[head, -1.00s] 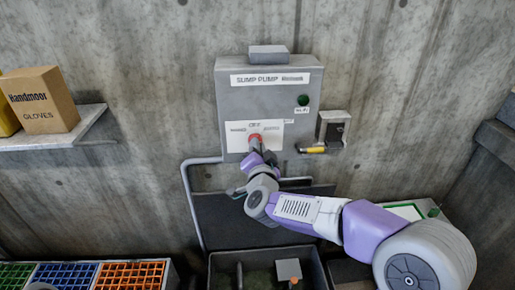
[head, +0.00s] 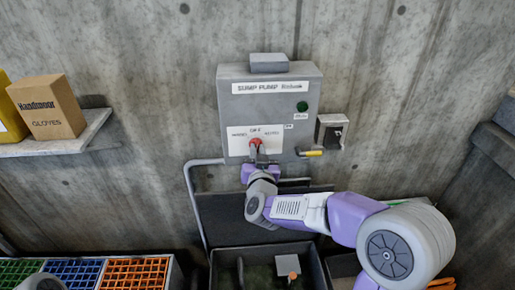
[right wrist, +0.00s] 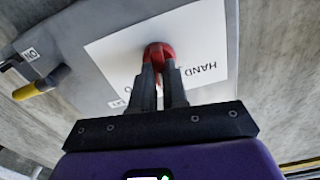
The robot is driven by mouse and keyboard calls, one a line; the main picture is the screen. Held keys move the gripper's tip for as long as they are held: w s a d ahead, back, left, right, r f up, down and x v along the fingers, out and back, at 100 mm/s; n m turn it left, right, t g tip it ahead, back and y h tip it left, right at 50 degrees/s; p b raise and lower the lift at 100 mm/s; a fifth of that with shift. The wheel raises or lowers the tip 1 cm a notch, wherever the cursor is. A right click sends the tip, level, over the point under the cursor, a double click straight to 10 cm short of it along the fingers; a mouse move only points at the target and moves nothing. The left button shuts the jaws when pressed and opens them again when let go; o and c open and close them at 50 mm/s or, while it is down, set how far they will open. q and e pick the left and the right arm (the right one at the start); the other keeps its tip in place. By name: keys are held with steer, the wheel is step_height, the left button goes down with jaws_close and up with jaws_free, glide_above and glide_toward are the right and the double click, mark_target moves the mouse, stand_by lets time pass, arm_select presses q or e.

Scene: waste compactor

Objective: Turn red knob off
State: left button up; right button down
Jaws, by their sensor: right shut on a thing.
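The red knob (head: 256,142) sits on a white label plate (head: 275,132) low on the grey sump pump box on the wall. The plate reads "OFF" above the knob, with words to either side. My right gripper (head: 259,157) reaches it from below, and its fingers are shut on the knob. In the right wrist view the red knob (right wrist: 158,52) shows between the dark fingertips of the right gripper (right wrist: 160,68). The fingers hide part of the knob, so I cannot tell its pointer direction. My left gripper is not in view.
The grey box (head: 270,97) carries a green light (head: 302,106). Right of it are a small switch box (head: 332,131) and a yellow-handled lever (head: 312,153). A shelf (head: 60,144) with a glove carton (head: 47,108) is at the left. Coloured crates (head: 133,273) stand below.

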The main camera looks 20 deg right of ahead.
steer(key=shift+n+p, duration=0.3)
steer(key=shift+n, duration=0.6)
steer(key=c, duration=1.1)
jaws_free()
steer(key=shift+c, duration=0.2)
steer(key=shift+s, duration=0.1)
steer(key=v, duration=0.7)
steer(key=shift+s, duration=0.2)
